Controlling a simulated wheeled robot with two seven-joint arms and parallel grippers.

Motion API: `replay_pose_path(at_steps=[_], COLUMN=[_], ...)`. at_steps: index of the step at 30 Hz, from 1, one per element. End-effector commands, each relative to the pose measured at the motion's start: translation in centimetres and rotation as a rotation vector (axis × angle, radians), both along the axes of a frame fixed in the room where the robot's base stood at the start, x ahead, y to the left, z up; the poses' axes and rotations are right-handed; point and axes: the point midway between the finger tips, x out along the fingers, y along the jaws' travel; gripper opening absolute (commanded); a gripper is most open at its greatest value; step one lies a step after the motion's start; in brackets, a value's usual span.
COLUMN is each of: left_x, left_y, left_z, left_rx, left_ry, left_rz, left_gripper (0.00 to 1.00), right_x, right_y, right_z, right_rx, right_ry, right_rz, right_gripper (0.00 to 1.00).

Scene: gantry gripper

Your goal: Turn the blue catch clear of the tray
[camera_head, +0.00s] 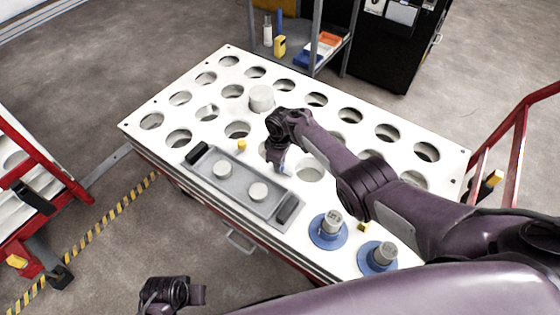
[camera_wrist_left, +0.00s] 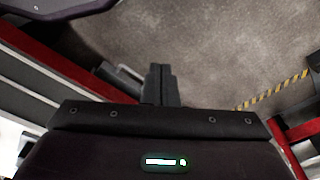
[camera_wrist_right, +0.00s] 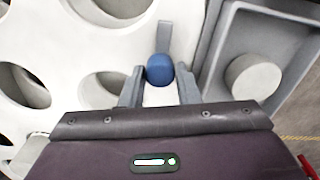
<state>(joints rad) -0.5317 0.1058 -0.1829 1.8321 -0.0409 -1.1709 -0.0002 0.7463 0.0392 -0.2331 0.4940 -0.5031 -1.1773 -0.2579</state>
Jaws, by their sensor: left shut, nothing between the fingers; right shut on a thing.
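The grey tray (camera_head: 228,197) with black end handles lies on the white table, holding two pale round pieces. The blue catch (camera_wrist_right: 160,69) shows in the right wrist view as a round blue knob with a grey bar (camera_wrist_right: 165,36) extending from it. The bar runs roughly along the tray's side wall (camera_wrist_right: 214,52), with a gap between them. My right gripper (camera_wrist_right: 159,88) is shut on the blue knob; in the head view this gripper (camera_head: 277,164) stands beside the tray's far long side. My left gripper (camera_wrist_left: 161,84) is shut and empty, off the table's near side.
The white table (camera_head: 225,60) has many round holes. A pale cylinder (camera_head: 261,98) stands behind the tray. Two blue-based posts (camera_head: 328,232) stand near the right front. Small yellow parts (camera_head: 241,145) sit near the tray. A red-framed cart (camera_head: 40,165) is at left.

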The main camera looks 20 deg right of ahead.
Motion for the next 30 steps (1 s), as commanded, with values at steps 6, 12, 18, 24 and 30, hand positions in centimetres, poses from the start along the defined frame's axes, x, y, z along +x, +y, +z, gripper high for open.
replay_pose_path(at_steps=[6, 12, 18, 24, 30], left_x=[-0.2, -0.2, 0.1, -0.5, -1.6], left_y=[0.0, 0.0, 0.1, 0.8, 1.7], left_z=[-0.1, -0.1, -0.3, -3.7, -7.2], left_rx=[0.0, 0.0, -0.001, 0.005, 0.011], left_ry=[0.003, 0.003, -0.007, -0.01, -0.022], left_rz=[0.0, 0.0, 0.002, 0.016, 0.033], left_gripper=[0.0, 0.0, 0.0, 0.0, 0.0], right_x=[0.0, 0.0, 0.0, 0.1, 0.0], right_y=[0.0, 0.0, 0.0, 0.0, 0.0], right_z=[0.0, 0.0, 0.6, 2.6, 4.9], right_rx=[0.0, 0.0, 0.001, 0.001, 0.001], right_ry=[-0.001, 0.0, -0.001, -0.002, -0.001], right_rz=[0.0, -0.001, -0.001, 0.0, 0.0], right_gripper=[0.5, 0.5, 0.5, 0.5, 0.5])
